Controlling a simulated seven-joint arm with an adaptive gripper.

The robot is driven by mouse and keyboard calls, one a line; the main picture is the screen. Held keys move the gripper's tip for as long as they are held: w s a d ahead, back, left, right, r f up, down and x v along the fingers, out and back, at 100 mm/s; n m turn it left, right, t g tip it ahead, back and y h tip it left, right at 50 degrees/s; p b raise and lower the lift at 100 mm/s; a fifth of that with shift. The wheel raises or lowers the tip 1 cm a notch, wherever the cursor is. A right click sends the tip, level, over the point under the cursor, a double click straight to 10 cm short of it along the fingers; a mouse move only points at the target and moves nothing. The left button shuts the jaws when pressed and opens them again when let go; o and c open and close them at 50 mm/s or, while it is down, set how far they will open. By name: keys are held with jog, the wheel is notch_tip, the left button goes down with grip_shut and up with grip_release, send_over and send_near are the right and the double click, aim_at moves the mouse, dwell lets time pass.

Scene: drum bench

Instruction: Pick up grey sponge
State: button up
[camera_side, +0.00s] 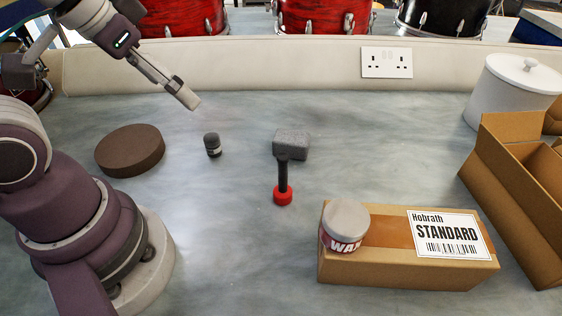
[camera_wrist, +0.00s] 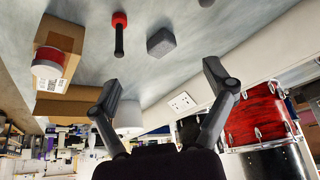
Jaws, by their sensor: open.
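The grey sponge (camera_side: 293,143) is a small speckled block on the middle of the bench. In the wrist view the sponge (camera_wrist: 160,42) lies beyond the fingertips, near the top middle. My gripper (camera_side: 190,98) is high above the bench at the upper left, well apart from the sponge. In the wrist view its two fingers (camera_wrist: 160,82) are spread wide with nothing between them. A black shaft with a red end (camera_side: 282,183) overlaps the sponge's front edge in the side view. The wrist view shows a gap between this tool (camera_wrist: 119,37) and the sponge.
A small dark cylinder (camera_side: 212,145) and a brown disc (camera_side: 130,150) lie left. A wax tin (camera_side: 345,226) sits on a closed carton (camera_side: 400,268) at front right. An open box (camera_side: 510,185) and white lidded pot (camera_side: 510,95) stand right. Bench behind the sponge is clear.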

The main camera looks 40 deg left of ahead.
jog(key=w+m+g+h, duration=0.1)
jog(key=w+m, duration=0.3)
jog(key=w, duration=0.4)
jog(key=m+g+h, duration=0.2)
jog(key=m+h, duration=0.1)
jog(key=m, duration=0.5)
send_near(290, 136)
jog(key=f, duration=0.1)
jog(key=x, duration=1)
jog(key=shift+w+d+f, duration=0.1)
jog(key=shift+d, duration=0.05)
jog(key=c, duration=0.9)
jog(key=shift+c, duration=0.2)
